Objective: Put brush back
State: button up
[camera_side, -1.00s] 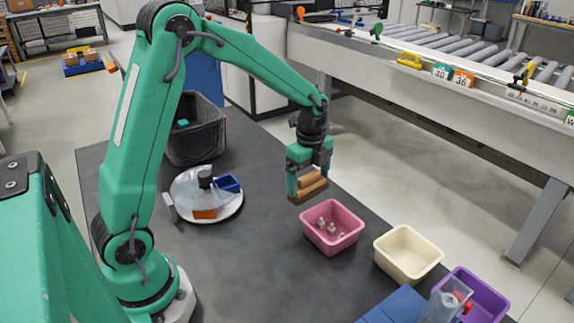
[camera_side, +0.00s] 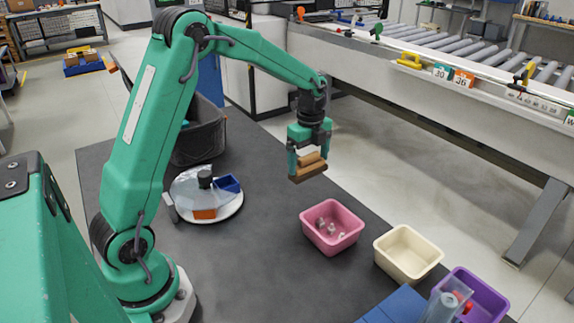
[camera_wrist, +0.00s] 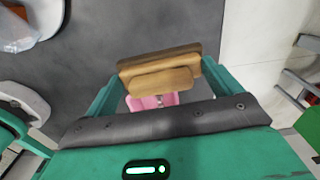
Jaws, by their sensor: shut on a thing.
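The brush (camera_side: 308,168) is a wooden block with a tan grip on top and a darker brown underside. My gripper (camera_side: 310,156) is shut on the brush and holds it in the air above the dark mat, behind the pink bin. In the wrist view the brush (camera_wrist: 160,72) sits between my green fingers, with its lighter grip toward the camera. The brush's underside is turned away from the wrist camera.
A pink bin (camera_side: 305,222) with small metallic pieces, a cream bin (camera_side: 382,243) and a purple bin (camera_side: 496,293) line the mat's right edge. A white round tray (camera_side: 222,217) holds a blue box (camera_side: 228,183). A black bin (camera_side: 208,140) stands behind.

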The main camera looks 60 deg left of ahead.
jog(key=shift+m, duration=0.3)
jog(key=w+a+f, duration=0.1)
jog(key=a, duration=0.5)
jog(key=w+a+f, duration=0.1)
jog(key=a+f, duration=0.1)
jog(key=a, duration=0.4)
jog(key=w+a+f, duration=0.1)
jog(key=a+f, duration=0.1)
jog(key=a, duration=0.4)
jog(key=shift+w+f, duration=0.2)
jog(key=shift+f, duration=2)
jog(key=shift+f, duration=0.15)
jog(key=o, duration=0.7)
jog(key=shift+o, duration=0.2)
notch_tip(320, 180, up, 12)
